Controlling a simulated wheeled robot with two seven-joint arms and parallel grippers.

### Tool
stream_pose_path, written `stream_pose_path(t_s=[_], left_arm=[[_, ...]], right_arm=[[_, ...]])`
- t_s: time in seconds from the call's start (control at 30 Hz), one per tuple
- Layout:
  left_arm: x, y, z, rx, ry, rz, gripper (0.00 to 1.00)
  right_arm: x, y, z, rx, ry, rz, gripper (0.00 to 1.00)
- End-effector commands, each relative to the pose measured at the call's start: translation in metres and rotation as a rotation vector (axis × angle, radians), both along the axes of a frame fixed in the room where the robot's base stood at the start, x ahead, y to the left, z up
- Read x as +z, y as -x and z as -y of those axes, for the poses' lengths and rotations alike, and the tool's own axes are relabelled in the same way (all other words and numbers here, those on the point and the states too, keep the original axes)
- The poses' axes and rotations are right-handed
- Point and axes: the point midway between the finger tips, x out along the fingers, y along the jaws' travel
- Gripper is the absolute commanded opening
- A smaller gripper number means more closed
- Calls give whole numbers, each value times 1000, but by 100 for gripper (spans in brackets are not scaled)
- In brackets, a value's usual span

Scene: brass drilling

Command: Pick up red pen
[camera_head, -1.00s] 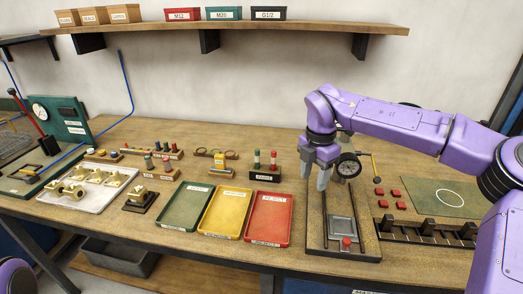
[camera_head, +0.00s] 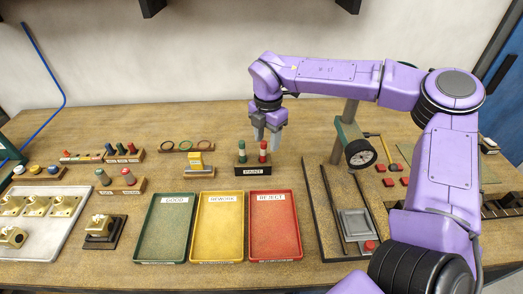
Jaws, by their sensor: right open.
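The red pen (camera_head: 263,156) stands upright in a dark holder labelled PAINT (camera_head: 253,170), beside a green pen (camera_head: 241,153). Both pens have pale bands. My right gripper (camera_head: 267,142) is open at the holder. Its fingers point down around the upper part of the red pen in the picture. I cannot tell whether they touch it. My left gripper is not in view.
In front of the holder lie a green GOOD tray (camera_head: 161,252), a yellow REWORK tray (camera_head: 218,252) and a red REJECT tray (camera_head: 275,250). A yellow-topped block (camera_head: 196,161) stands left of the holder. A gauge (camera_head: 360,153) stands to the right.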

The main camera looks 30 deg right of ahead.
Motion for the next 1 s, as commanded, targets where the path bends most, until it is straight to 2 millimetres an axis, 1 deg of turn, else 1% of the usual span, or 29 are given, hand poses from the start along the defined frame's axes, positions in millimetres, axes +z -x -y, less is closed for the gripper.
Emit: stream_pose_path(t_s=[0.03, 0.17, 0.2, 0.3, 0.4, 0.53, 0.57, 0.6, 0.7, 1.0], left_arm=[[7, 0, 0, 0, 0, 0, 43], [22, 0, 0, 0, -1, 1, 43], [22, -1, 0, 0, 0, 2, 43], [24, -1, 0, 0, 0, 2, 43], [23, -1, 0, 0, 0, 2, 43], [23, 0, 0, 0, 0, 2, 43], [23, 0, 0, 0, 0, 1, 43], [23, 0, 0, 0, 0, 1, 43], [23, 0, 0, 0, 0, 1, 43], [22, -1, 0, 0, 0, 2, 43]], right_arm=[[-5, -3, 0, -1, 2, -8, 50], [-30, -11, -3, -1, 3, -16, 50], [-39, -13, -3, -1, 3, -16, 50], [-52, -14, -3, -2, 3, -13, 50], [-56, -14, -3, -2, 2, -10, 50], [-56, -14, -2, -3, 2, -10, 50], [-56, -14, -2, -3, 2, -10, 44], [-56, -14, -2, -3, 2, -10, 30], [-56, -13, -2, -3, 2, -10, 0], [-57, -13, -2, -2, 3, -12, 0]])
